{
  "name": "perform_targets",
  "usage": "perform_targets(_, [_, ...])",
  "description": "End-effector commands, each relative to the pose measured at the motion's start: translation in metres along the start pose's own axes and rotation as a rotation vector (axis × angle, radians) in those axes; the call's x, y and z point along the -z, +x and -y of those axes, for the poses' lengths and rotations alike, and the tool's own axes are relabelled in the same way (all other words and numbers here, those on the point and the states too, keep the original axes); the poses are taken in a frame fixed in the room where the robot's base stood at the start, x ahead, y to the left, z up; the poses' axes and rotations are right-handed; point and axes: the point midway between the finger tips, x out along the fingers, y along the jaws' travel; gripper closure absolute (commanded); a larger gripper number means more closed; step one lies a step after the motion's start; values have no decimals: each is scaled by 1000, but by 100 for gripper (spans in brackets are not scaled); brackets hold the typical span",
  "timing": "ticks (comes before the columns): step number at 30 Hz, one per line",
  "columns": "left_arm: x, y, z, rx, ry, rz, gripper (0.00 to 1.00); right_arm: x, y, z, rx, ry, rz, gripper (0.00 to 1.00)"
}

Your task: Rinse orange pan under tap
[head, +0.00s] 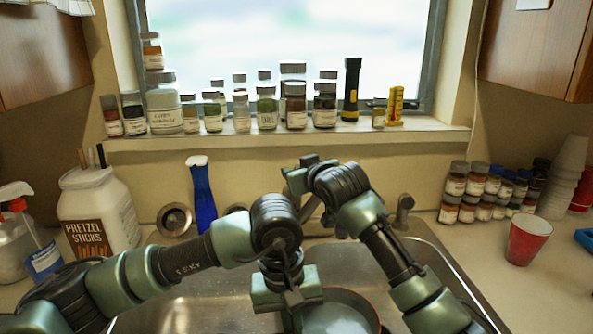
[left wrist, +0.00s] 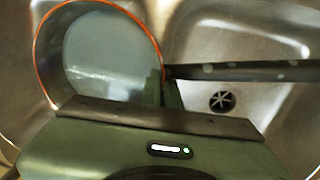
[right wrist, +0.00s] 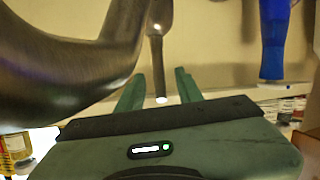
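The orange-rimmed pan (left wrist: 100,50) lies in the sink, upright, with its dark handle (left wrist: 240,70) running right in the left wrist view. In the head view the pan (head: 343,315) is partly covered by my left gripper (head: 285,290). My left fingers (left wrist: 165,92) are close together at the joint of rim and handle and appear closed on it. My right gripper (head: 297,180) is behind the sink, at the tap. In the right wrist view its fingers (right wrist: 158,92) stand apart, with a slim metal tap part (right wrist: 158,45) between or behind them; contact is unclear. The curved metal spout (right wrist: 80,55) fills the left.
The sink drain (left wrist: 222,101) is clear. Jars line the sill (head: 270,138). More jars and a red cup (head: 527,240) stand right of the sink.

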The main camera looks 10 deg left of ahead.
Motion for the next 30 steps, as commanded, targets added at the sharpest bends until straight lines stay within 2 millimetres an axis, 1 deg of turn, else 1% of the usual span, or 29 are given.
perform_targets(7, [0,-1,-1,-2,0,-2,100,2,-1,0,0,0,-2,64])
perform_targets(11, [0,-1,-1,-2,0,-2,100,1,-8,0,1,1,-2,64])
perform_targets(14, [0,-1,-1,-2,0,-2,100,1,-21,0,1,1,-3,64])
perform_targets(24, [0,-1,-1,-2,0,-2,100,1,-85,-1,0,1,-3,64])
perform_targets(27, [0,-1,-1,-2,0,-2,100,0,-100,-1,0,0,-3,64])
perform_targets(30, [0,-1,-1,-2,0,-2,100,0,-111,-1,0,0,-2,64])
